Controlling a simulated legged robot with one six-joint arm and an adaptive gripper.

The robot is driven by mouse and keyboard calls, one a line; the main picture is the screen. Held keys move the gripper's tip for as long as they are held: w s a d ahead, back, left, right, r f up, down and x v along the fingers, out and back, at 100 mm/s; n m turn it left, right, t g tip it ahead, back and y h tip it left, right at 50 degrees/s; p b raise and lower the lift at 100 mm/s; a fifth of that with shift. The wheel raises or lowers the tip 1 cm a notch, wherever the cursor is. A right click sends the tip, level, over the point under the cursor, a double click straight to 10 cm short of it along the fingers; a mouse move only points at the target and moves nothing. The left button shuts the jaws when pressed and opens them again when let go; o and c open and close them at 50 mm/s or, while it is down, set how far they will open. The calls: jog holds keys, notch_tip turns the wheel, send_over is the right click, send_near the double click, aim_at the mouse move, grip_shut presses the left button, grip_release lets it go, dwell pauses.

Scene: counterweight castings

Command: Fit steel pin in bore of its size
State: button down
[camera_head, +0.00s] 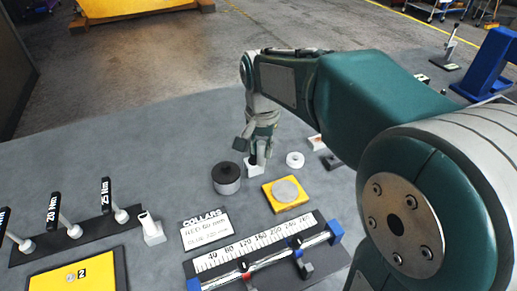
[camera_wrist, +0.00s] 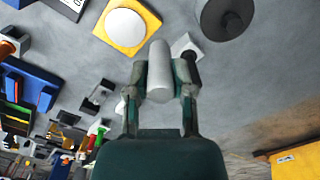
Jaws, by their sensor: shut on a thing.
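My gripper (camera_wrist: 160,92) is shut on a pale grey cylinder, the steel pin (camera_wrist: 159,65), which points away from the wrist. In the head view my gripper (camera_head: 262,140) is low over the table, and the pin cannot be made out there. A dark grey round casting (camera_head: 226,180) stands left of the gripper; it also shows in the wrist view (camera_wrist: 213,24), with a small dark spot on top that may be a bore. A yellow plate (camera_head: 305,203) with a pale disc (camera_head: 285,191) lies nearer the camera. No bore is clear beneath the pin.
A white block (camera_head: 254,171) with a black upright part is close by the gripper. A white ring (camera_head: 295,160) lies to its right. A ruler fixture (camera_head: 262,250), a collars sign (camera_head: 205,229) and a torque tool rack (camera_head: 85,232) stand nearer. The table's far left is clear.

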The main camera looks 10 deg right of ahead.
jog(key=w+d+f, duration=0.2)
jog(key=w+f, duration=0.1)
jog(key=w, duration=0.1)
jog(key=w+d+f, duration=0.2)
jog(key=w+f, duration=0.1)
jog(key=w, duration=0.1)
jog(key=w+d+f, duration=0.2)
jog(key=w+f, duration=0.1)
jog(key=w, duration=0.1)
jog(key=shift+d+f, duration=0.15)
jog(key=shift+w+d+f, duration=0.1)
jog(key=shift+f, duration=0.8)
jog(key=shift+w+d+f, duration=0.1)
jog(key=shift+f, duration=0.8)
jog(key=shift+f, duration=0.1)
jog(key=shift+c, duration=2.4)
grip_release()
